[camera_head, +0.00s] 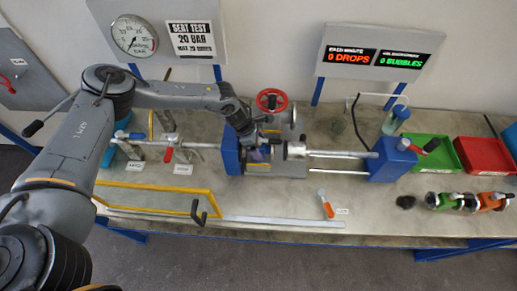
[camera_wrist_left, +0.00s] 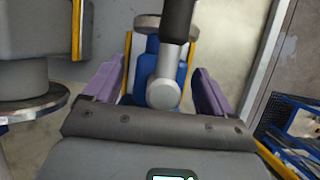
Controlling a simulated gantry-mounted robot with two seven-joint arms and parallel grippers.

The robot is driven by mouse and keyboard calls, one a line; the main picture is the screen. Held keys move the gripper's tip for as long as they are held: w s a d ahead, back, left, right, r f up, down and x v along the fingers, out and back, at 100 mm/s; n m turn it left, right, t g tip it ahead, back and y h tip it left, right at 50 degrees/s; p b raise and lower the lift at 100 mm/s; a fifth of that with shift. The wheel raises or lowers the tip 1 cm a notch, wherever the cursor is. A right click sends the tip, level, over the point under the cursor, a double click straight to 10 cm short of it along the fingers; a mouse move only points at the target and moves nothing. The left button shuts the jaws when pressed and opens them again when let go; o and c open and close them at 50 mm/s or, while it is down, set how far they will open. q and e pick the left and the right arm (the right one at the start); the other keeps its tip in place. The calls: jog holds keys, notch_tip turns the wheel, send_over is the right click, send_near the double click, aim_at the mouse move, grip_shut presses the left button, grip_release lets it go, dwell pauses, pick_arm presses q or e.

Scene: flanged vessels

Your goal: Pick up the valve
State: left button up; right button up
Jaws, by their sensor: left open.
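My left gripper (camera_head: 260,148) reaches down to the test rig in the middle of the bench, beside its left blue block. In the left wrist view my left gripper (camera_wrist_left: 163,78) is open, with one purple-grey finger on each side of a blue valve (camera_wrist_left: 152,62). This valve has a grey round flange and a grey, dark-ended stem or handle pointing at the camera. In the head view it is largely hidden behind my gripper. I cannot tell whether the fingers touch it. A green valve (camera_head: 445,201) and an orange valve (camera_head: 487,202) lie at the right. My right gripper is not in view.
The rig's left blue block (camera_head: 230,151) and right blue block (camera_head: 390,160) flank the work area. A red handwheel (camera_head: 271,99) stands behind my gripper. A yellow-edged frame (camera_head: 160,200) lies front left. Green tray (camera_head: 433,154) and red tray (camera_head: 482,155) stand at right.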

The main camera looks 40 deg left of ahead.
pick_arm(q)
grip_shut()
jog(key=shift+r, duration=0.1)
dwell(0.3)
jog(key=shift+w+d+r, duration=0.1)
jog(key=shift+r, duration=0.05)
